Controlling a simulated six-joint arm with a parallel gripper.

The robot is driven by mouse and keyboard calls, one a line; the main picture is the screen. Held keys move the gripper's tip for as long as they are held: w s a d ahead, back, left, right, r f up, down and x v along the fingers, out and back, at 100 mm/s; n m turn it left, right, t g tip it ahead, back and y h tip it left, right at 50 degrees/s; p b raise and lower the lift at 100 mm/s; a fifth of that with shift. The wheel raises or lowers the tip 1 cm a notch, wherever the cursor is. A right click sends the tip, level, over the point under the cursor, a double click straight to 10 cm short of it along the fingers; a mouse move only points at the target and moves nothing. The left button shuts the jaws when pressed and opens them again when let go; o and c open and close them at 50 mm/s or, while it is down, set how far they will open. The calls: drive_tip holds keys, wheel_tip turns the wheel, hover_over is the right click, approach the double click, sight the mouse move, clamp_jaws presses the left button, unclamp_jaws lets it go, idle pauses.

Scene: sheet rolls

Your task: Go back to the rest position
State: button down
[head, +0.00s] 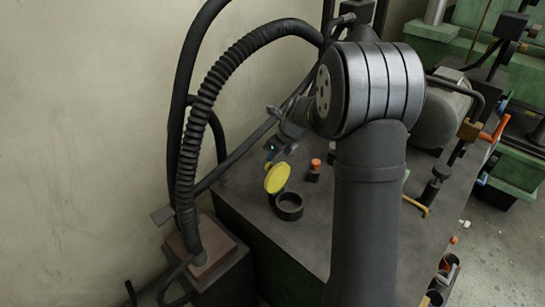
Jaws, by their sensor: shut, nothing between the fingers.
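My arm rises through the middle of the head view, its large silver joint in front of much of the scene. My gripper (271,158) is small and partly hidden behind the arm, left of the silver joint. It is shut and empty, above the machine top (310,245). A yellow round disc (277,179) stands tilted just below it, and I cannot tell whether the two touch. A black open ring or cup (289,206) sits on the machine top beside the disc.
An orange-topped knob (315,165) stands right of the disc. A thick ribbed black hose (190,130) arches at the left by the wall. A grey cylinder (440,118) and a yellow bent handle (416,206) lie right of my arm. Green machinery (515,170) stands at far right.

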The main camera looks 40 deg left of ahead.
wheel_tip(320, 180, up, 9)
drive_tip(key=shift+w+d, duration=0.35)
drive_tip(key=shift+d, duration=0.1)
drive_tip(key=f, duration=0.6)
drive_tip(key=a+f, duration=0.1)
drive_tip(key=f, duration=0.3)
drive_tip(key=shift+s, duration=0.35)
drive_tip(key=shift+d, duration=0.2)
drive_tip(key=shift+r, duration=0.1)
drive_tip(key=shift+a+r, duration=0.15)
drive_tip(key=shift+r, duration=1.05)
